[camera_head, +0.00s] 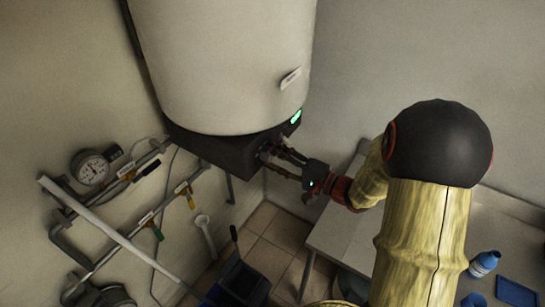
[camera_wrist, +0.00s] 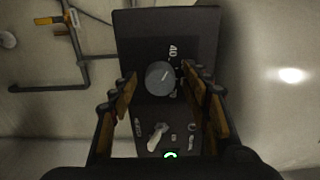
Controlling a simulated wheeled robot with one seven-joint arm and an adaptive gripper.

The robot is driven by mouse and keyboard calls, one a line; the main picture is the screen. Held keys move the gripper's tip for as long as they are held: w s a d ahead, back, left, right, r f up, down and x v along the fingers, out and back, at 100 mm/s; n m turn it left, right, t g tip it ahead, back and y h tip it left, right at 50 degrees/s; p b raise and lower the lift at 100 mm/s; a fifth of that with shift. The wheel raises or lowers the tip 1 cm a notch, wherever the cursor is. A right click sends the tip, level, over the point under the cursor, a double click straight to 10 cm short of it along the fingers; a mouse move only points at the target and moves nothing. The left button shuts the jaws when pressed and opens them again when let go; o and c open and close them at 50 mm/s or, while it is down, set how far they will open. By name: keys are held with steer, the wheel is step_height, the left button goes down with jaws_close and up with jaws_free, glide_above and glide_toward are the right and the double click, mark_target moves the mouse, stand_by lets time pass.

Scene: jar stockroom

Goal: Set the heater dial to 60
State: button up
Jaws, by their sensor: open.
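The heater (camera_head: 225,60) is a large pale tank on the wall with a black control box (camera_head: 225,150) at its base. In the wrist view the dial (camera_wrist: 160,78) is a round grey knob on the dark panel (camera_wrist: 185,30), with a light pointer line slanting to the upper right. A "40" mark shows above right of it; other marks are partly hidden by the right finger. My gripper (camera_wrist: 157,88) is open, its fingers to either side of the dial, and I cannot tell whether they touch it. In the head view my gripper (camera_head: 285,162) reaches the box from the right.
A small light lever (camera_wrist: 157,136) and a lit green indicator (camera_wrist: 170,155) sit below the dial. Pipes with coloured valve handles (camera_head: 188,196) and a gauge (camera_head: 90,168) are on the left wall. A table (camera_head: 335,225) stands at right with a blue bottle (camera_head: 484,263).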

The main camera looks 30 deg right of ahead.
steer(key=shift+w, duration=0.1)
steer(key=shift+c, duration=1)
steer(key=c, duration=1)
steer(key=shift+o, duration=0.2)
steer(key=shift+m, duration=0.4)
steer(key=m, duration=0.3)
steer(key=shift+m+p, duration=0.3)
steer(key=shift+m, duration=0.1)
steer(key=m+p, duration=0.1)
steer(key=m, duration=0.2)
steer(key=shift+m, duration=0.3)
steer(key=m+p, duration=0.2)
steer(key=m, duration=0.1)
steer(key=shift+m, duration=0.3)
steer(key=shift+m+p, duration=1.4)
steer(key=shift+m, duration=0.7)
